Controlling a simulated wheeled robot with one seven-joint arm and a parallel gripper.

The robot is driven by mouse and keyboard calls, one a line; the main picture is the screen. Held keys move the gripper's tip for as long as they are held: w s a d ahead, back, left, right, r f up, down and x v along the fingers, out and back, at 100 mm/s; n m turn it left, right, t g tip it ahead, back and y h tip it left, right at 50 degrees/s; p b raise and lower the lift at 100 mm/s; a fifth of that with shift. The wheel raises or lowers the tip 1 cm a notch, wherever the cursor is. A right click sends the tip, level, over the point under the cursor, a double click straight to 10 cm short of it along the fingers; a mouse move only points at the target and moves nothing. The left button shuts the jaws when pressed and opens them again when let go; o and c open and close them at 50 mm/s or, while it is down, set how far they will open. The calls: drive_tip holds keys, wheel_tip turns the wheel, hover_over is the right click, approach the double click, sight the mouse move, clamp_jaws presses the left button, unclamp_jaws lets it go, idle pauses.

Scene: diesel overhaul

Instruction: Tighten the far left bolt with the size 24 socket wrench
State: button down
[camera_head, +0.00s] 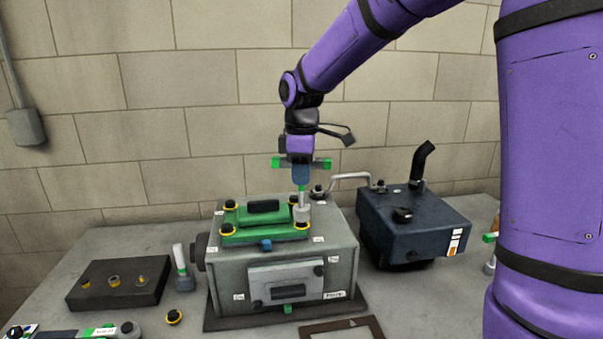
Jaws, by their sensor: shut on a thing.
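My gripper (300,158) is above the engine block (230,272), shut on a socket wrench that points straight down. The wrench has a green band and a pale grey socket (302,214); its size mark cannot be read. The green cover (264,223) on the block has yellow-ringed black bolts at its corners. The far left bolt (230,204) is clear of the wrench. The socket is at the cover's right side, overlapping the far right bolt (293,199) in the view. I cannot tell whether they touch. The near left bolt (227,229) and near right bolt (300,231) show.
A dark block (118,284) with fittings is at the left. Another socket tool (180,260) stands beside it, with a loose yellow-ringed bolt (173,317) in front. A dark blue unit (414,226) with an upright pipe is at the right. A brown frame (345,326) lies in front.

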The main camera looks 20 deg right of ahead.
drive_tip(key=n, duration=0.3)
drive_tip(key=shift+n, duration=0.3)
drive_tip(key=n, duration=0.4)
drive_tip(key=shift+n, duration=0.3)
drive_tip(key=n, duration=0.6)
drive_tip(key=shift+n, duration=0.4)
drive_tip(key=shift+f, duration=0.1)
